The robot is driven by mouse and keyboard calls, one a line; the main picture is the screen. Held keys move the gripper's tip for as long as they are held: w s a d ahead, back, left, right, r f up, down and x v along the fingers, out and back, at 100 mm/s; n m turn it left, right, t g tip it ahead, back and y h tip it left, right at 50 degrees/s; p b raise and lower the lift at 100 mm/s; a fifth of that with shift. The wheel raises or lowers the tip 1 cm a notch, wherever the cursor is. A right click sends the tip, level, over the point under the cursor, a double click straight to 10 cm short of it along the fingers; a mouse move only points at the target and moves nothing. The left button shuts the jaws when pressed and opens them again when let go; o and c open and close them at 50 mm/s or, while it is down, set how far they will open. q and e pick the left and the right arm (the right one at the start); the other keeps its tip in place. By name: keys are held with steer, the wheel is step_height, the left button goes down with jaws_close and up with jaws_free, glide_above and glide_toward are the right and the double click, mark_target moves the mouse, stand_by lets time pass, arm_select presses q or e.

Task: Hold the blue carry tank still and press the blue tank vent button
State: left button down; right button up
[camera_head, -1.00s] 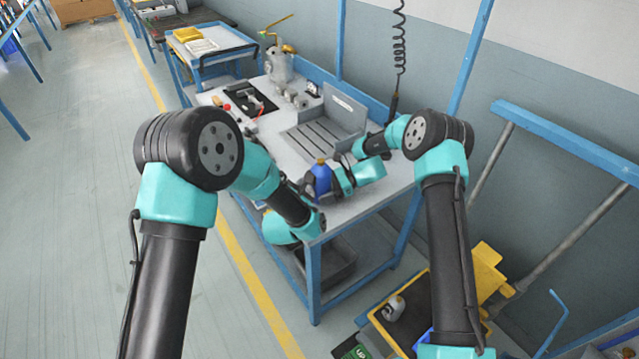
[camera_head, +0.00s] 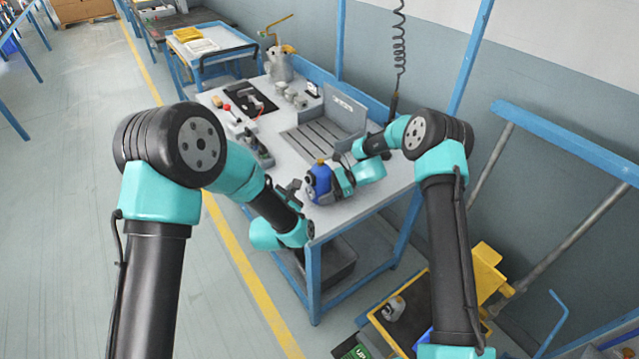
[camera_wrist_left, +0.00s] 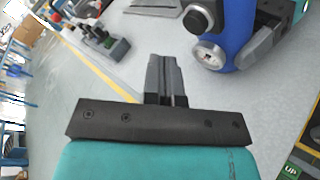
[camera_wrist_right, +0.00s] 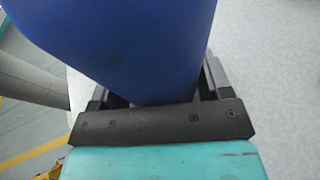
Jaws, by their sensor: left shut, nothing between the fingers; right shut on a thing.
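The blue carry tank (camera_head: 321,180) stands upright at the near corner of the bench, with a brass-coloured top. My right gripper (camera_head: 337,184) is shut on its right side. In the right wrist view the blue tank body (camera_wrist_right: 130,45) fills the space between the fingers. My left gripper (camera_head: 291,187) is shut and empty, just left of the tank and apart from it. In the left wrist view its closed fingers (camera_wrist_left: 166,76) point past the tank (camera_wrist_left: 238,35). A black round knob (camera_wrist_left: 197,19) and a silver disc (camera_wrist_left: 208,55) face that side; I cannot tell which is the vent button.
The grey slotted plate with an upright back (camera_head: 318,135) lies behind the tank. A small grey device (camera_head: 258,148) stands at the bench's left edge, near a red-knobbed part (camera_head: 228,107). A metal can (camera_head: 279,65) stands at the back.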

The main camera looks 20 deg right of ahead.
arm_select(q)
steer(key=shift+s+a, duration=0.25)
steer(key=shift+a, duration=0.55)
steer(key=shift+s+a, duration=0.25)
steer(key=shift+a, duration=0.55)
arm_select(e)
steer(key=o, duration=0.8)
steer(key=shift+d, duration=0.15)
steer(key=v, duration=1.1)
steer(key=shift+d+r, duration=0.15)
steer(key=shift+d, duration=0.2)
